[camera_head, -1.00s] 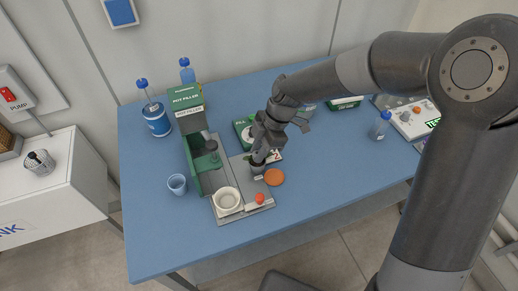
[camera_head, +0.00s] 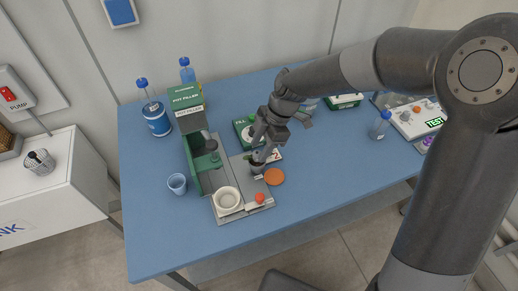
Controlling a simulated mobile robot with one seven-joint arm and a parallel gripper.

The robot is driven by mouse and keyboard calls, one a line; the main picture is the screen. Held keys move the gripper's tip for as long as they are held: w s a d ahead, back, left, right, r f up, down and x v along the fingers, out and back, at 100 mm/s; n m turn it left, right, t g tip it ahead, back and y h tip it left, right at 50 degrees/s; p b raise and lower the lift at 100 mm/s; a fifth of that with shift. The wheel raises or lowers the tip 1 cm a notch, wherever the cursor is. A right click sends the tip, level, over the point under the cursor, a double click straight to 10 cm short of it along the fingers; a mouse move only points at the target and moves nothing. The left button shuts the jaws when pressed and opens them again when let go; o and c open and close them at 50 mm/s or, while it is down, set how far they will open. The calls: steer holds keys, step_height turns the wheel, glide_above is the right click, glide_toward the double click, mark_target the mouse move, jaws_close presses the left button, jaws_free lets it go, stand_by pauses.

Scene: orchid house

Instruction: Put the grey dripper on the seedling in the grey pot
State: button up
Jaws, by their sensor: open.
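My gripper (camera_head: 262,157) is open and points down over a small grey pot (camera_head: 257,168) on the grey tray of the green pot filler. A bit of green shows between the gripper and the pot, and the fingers partly hide it. I cannot tell whether the fingers touch the pot. I cannot make out the grey dripper for sure in this view.
The pot filler (camera_head: 187,98) stands at the left, with a white bowl (camera_head: 228,199) and a red knob (camera_head: 260,197) on its front tray. An orange disc (camera_head: 274,176) lies right of the pot. The blue table's front right is free.

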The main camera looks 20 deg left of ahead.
steer(key=v, duration=1)
steer(key=shift+r, duration=0.35)
steer(key=shift+w+d, duration=0.1)
steer(key=shift+d, duration=0.1)
steer(key=s+d+r+m+t+h, duration=0.1)
steer(key=s+d+r+m+t, duration=0.15)
steer(key=d+m, duration=0.55)
steer(key=s+d+r+m+t+h, duration=0.15)
steer(key=d+r+m+t, duration=0.35)
steer(key=d, duration=0.6)
steer(key=s+d+r+m+t, duration=0.1)
steer(key=s+d+m, duration=0.8)
steer(key=d+m, duration=0.4)
steer(key=shift+s+r+m+h, duration=0.25)
steer(key=shift+m+h, duration=0.1)
steer(key=shift+m, duration=0.15)
steer(key=shift+d, duration=0.1)
